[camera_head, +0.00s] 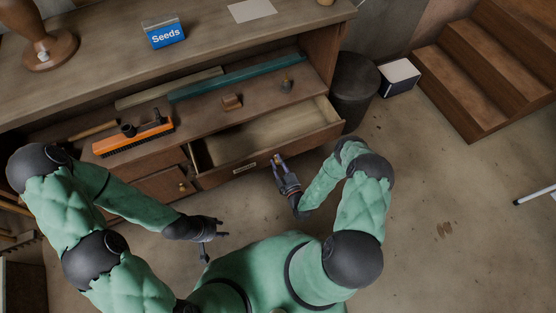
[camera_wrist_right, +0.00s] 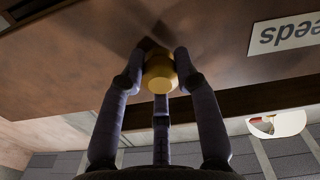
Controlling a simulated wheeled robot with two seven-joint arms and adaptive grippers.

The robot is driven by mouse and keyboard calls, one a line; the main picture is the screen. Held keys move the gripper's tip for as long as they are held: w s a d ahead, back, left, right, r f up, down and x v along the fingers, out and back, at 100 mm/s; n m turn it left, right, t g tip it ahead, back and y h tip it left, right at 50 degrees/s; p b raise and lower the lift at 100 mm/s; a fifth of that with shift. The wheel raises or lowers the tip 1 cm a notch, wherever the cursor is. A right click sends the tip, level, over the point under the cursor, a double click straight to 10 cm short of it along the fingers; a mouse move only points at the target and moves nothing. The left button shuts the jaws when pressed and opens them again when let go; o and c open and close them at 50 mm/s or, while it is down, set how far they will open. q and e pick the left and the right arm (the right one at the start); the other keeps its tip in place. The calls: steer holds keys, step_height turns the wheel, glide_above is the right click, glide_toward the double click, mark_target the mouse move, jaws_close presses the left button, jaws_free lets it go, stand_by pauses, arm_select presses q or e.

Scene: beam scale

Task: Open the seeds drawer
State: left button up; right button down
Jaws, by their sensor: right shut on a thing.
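The seeds drawer (camera_head: 266,136) is pulled out from the workbench in the head view, and its inside looks empty. Its front carries a label, which reads "eeds" upside down at the edge of the right wrist view (camera_wrist_right: 285,35). My right gripper (camera_head: 278,160) is shut on the drawer's round brass knob (camera_wrist_right: 159,73), with its fingers around the knob in the right wrist view. My left gripper (camera_head: 215,230) hangs in front of the bench, away from the drawer; its finger spacing is too small to tell.
A blue Seeds box (camera_head: 163,34) stands on the bench top (camera_head: 100,50). An orange brush (camera_head: 133,138) lies on the lower shelf. A closed drawer or door with a knob (camera_head: 166,184) is left of the open drawer. A dark bin (camera_head: 354,85) stands right of it. The floor in front is clear.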

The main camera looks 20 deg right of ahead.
steer(key=shift+r, duration=0.1)
steer(key=c, duration=0.9)
jaws_free()
steer(key=shift+s, duration=0.1)
steer(key=shift+s+d, duration=0.15)
steer(key=shift+s, duration=5.75)
